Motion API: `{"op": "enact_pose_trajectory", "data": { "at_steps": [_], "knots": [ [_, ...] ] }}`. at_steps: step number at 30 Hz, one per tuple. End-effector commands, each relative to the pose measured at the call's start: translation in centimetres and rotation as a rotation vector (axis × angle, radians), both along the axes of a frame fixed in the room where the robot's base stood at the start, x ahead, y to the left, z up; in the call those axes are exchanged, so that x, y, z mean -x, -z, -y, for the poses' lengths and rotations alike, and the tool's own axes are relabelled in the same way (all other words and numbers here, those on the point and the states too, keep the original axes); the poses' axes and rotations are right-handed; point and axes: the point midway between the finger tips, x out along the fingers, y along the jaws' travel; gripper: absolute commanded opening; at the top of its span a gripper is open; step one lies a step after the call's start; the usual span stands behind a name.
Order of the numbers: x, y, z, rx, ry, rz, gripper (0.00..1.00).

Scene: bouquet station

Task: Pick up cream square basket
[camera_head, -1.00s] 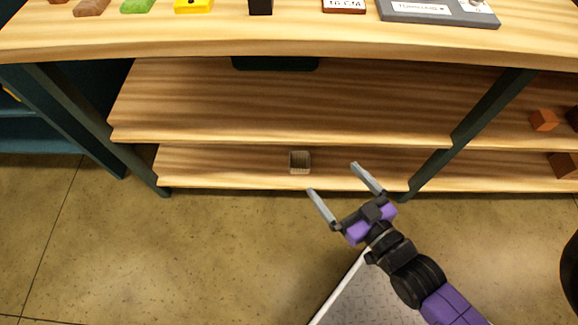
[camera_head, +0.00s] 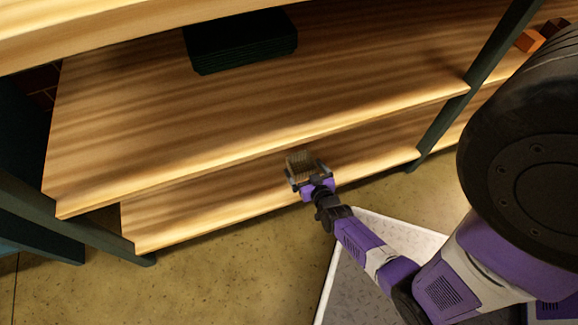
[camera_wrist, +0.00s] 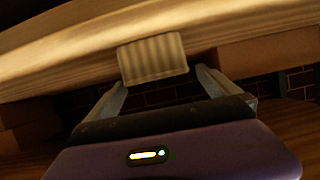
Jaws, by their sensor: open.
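The cream square basket (camera_head: 300,160) is small and ribbed and is at the lower shelf (camera_head: 190,212), near its front edge. In the wrist view the basket (camera_wrist: 152,60) shows at the top middle, slightly tilted, between the lines of the two fingers. My gripper (camera_head: 306,173) is open, with its fingers apart and the basket at their tips. In the wrist view my gripper (camera_wrist: 160,82) shows a finger on each side of the basket's near end. I cannot tell whether either finger touches it.
The upper shelf (camera_head: 250,120) overhangs the lower one just behind the basket. A dark green stack (camera_head: 240,40) lies on it. A dark shelf post (camera_head: 455,95) stands to the right. Orange and brown blocks (camera_head: 530,40) are beyond it. The lower shelf beside the basket is clear.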

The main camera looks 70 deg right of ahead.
Motion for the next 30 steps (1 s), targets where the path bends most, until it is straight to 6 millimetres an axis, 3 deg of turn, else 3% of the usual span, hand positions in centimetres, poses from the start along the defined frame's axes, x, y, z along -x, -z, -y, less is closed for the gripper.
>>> {"op": "enact_pose_trajectory", "data": {
  "at_steps": [8, 30],
  "knots": [
    [0.3, 1.2, 0.1, 0.004, 0.0, -0.021, 1.0],
    [-3.6, 4.0, 5.4, 0.003, 0.0, -0.022, 1.0]
  ]
}}
